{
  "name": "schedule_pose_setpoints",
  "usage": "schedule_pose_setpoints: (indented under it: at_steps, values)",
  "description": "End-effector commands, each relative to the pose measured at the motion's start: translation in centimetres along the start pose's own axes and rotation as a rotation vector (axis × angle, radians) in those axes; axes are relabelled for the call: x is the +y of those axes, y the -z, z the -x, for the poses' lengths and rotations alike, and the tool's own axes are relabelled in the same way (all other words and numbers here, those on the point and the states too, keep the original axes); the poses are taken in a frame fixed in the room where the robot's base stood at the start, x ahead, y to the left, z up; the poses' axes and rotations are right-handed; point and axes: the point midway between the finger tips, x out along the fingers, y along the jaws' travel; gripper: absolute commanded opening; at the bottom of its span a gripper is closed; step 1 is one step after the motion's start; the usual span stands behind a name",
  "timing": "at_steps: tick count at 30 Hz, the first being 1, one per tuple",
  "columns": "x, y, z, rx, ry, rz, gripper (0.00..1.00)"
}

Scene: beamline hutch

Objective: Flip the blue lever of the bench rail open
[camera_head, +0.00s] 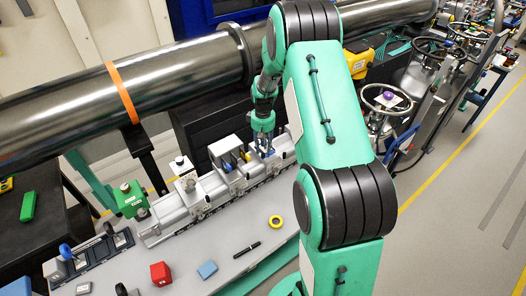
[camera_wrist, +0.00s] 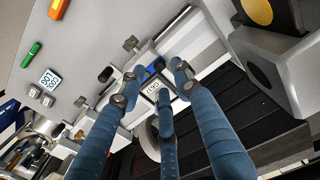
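The bench rail (camera_head: 212,188) is a long grey rail with carriers, running diagonally along the bench. My gripper (camera_head: 263,125) points down at a carrier near the rail's far right end. In the wrist view my gripper (camera_wrist: 155,84) has three blue fingers with dark tips, spread apart with a gap between them. A small blue part (camera_wrist: 153,69), which looks like the blue lever, lies between the fingertips, close beside a white label. Whether a finger touches it I cannot tell. The fingers partly hide it, and in the head view the gripper covers that spot.
A large steel pipe (camera_head: 190,75) crosses behind the rail. A grey block with a black-and-yellow face (camera_wrist: 275,70) stands close right of the fingers.

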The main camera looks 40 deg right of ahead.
Motion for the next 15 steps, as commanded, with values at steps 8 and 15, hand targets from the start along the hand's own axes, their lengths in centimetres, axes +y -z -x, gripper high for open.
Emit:
schedule_pose_setpoints:
  at_steps: [8, 15]
  values:
    - [0.0, 0.0, 4.7, 0.002, -0.001, 0.000, 0.33]
    - [0.0, 0.0, 7.3, 0.001, 0.000, 0.000, 0.33]
